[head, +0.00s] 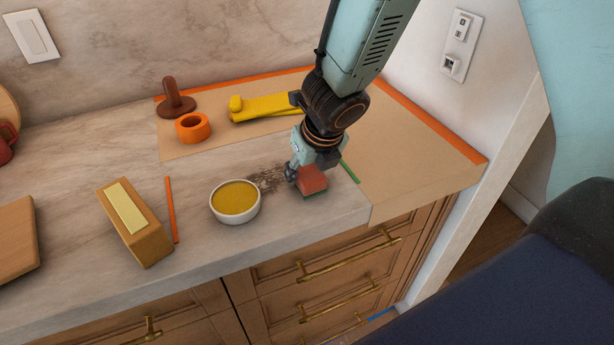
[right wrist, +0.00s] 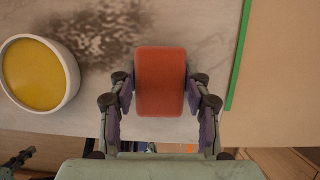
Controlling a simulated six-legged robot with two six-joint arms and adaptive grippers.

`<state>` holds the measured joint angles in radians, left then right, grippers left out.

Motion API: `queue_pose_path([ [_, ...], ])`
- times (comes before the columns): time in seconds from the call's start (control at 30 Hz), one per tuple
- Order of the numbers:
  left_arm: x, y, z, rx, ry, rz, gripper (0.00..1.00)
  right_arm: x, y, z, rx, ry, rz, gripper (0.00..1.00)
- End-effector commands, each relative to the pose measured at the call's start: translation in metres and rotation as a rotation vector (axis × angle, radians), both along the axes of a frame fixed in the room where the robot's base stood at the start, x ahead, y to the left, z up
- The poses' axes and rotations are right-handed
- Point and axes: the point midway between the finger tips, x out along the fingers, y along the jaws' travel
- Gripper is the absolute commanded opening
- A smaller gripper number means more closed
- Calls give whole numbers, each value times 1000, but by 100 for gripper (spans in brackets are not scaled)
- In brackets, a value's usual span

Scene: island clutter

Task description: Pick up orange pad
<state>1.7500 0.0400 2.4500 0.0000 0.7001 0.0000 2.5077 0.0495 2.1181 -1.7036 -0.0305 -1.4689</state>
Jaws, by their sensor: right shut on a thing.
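The orange pad (head: 312,180) is a small reddish-orange block with rounded edges and a dark green lower edge in the head view. It fills the middle of the right wrist view (right wrist: 160,82). My right gripper (head: 306,172) is shut on the pad, with one finger on each side of it, as the right wrist view (right wrist: 160,98) shows. The pad is at the front part of the counter, right of the bowl. I cannot tell whether it touches the counter. My left gripper is not in view.
A white bowl (head: 235,217) with yellow contents stands left of the pad, beside a dark smudge (head: 267,179). A wooden block (head: 153,243), an orange stick (head: 171,210) and a green strip (head: 350,172) lie nearby. An orange ring (head: 193,127) and yellow object (head: 270,107) are behind.

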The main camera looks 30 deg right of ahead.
Motion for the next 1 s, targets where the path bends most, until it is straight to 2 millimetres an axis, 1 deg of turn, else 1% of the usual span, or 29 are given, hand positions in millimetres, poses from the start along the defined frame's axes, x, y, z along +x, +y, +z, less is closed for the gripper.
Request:
queue_pose_path([
  [0.07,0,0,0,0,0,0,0,0,0,0,0,0,0,27],
  [0.37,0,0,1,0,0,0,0,0,0,1,0,0,0,27],
  [0.57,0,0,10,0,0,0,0,0,0,10,0,0,0,27],
  [0.77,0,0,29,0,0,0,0,0,0,30,0,0,1,27],
  [1.0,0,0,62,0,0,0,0,0,0,63,0,0,0,27],
])
